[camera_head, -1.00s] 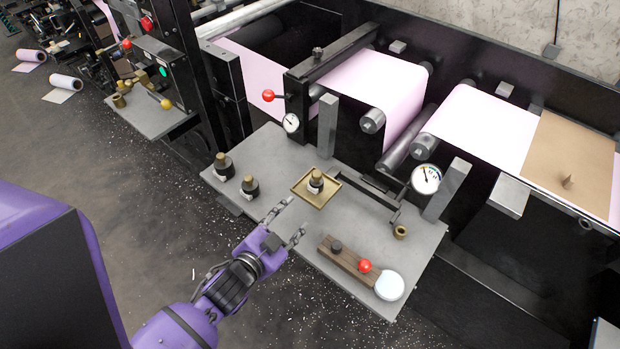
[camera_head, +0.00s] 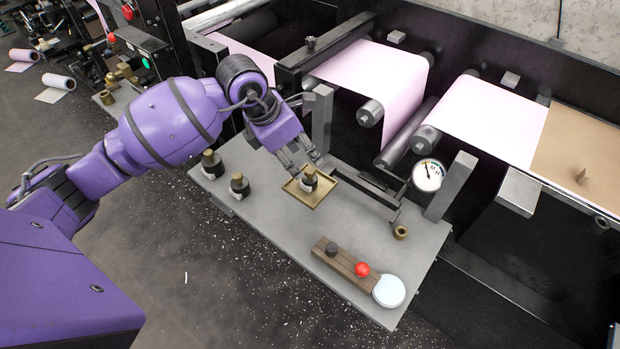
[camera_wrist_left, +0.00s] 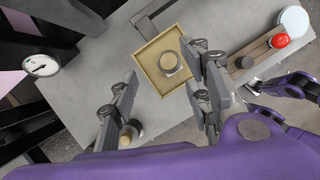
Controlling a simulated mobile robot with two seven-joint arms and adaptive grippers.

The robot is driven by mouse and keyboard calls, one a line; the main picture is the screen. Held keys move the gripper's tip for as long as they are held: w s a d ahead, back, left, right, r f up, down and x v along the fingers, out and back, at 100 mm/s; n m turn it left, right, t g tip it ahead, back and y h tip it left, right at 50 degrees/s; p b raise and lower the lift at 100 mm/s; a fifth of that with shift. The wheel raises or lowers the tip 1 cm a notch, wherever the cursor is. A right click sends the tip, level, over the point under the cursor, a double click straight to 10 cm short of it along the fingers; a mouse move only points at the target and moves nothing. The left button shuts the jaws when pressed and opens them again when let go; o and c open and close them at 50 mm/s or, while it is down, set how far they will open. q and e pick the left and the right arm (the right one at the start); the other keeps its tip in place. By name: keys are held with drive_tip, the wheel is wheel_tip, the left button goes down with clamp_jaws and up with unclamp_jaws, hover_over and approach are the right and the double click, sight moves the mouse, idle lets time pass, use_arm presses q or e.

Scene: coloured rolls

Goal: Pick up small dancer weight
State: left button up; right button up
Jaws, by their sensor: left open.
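Several dancer weights with dark bodies and brass tops are on the grey table. One weight (camera_head: 309,179) stands in a square brass tray (camera_head: 318,202). Two others, a left one (camera_head: 211,164) and a right one (camera_head: 239,186), stand at the table's left. I cannot tell which is the small one. My left gripper (camera_head: 304,163) is open and empty, just behind and above the tray, its fingers pointing down towards the weight there. In the left wrist view, the tray (camera_wrist_left: 146,50) with a round grey thing in it lies beyond the open fingers.
A wooden block (camera_head: 339,259) with a dark knob and a red ball (camera_head: 362,269) lies towards the front, beside a white disc (camera_head: 389,291). A small brass ring (camera_head: 401,232) is at the right. Metal posts, a gauge (camera_head: 428,175) and rollers border the table's back.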

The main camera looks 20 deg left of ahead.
sight(307, 174)
use_arm(q)
drive_tip(key=x, duration=0.2)
drive_tip(key=s+x, duration=0.1)
drive_tip(key=x, duration=0.4)
drive_tip(key=shift+f+p, duration=0.3)
drive_tip(key=shift+f, duration=0.3)
drive_tip(key=shift+s, duration=0.1)
drive_tip(key=shift+c, duration=0.4)
clamp_jaws()
